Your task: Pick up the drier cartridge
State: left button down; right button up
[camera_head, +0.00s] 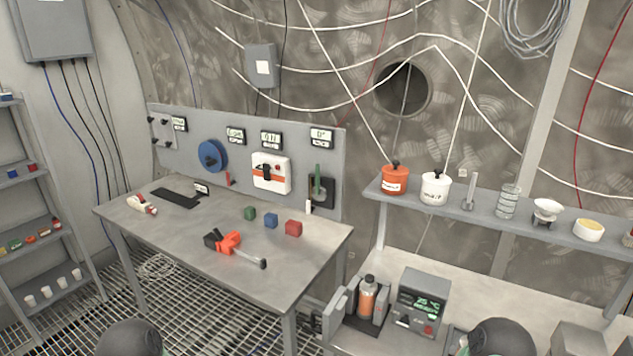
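An orange cylinder with a grey cap, which looks like the drier cartridge (367,297), stands upright in a dark holder (382,308) at the bottom centre. A grey panel like an open door (335,318) stands at the holder's left side. The lower end of the cylinder is partly hidden by the holder. Only dark rounded parts of my arms show at the bottom left and bottom right edges. Neither gripper is in view.
A grey box with a green display (423,303) stands right of the holder. The steel table (180,225) at left bears small coloured blocks and an orange-black tool (228,242). A shelf (470,206) with jars and glassware hangs above the holder's bench.

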aim_at(368, 287)
jog(key=z, duration=0.45)
jog(key=i+j+z, duration=0.1)
jog(key=j+z, duration=0.35)
jog(key=j, duration=0.15)
jog(key=j+z, duration=0.5)
jog(key=i+j, duration=0.1)
jog(key=j, duration=0.3)
jog(key=i+j, duration=0.1)
jog(key=j, duration=0.35)
jog(key=i+j+z, duration=0.1)
jog(key=j, duration=0.3)
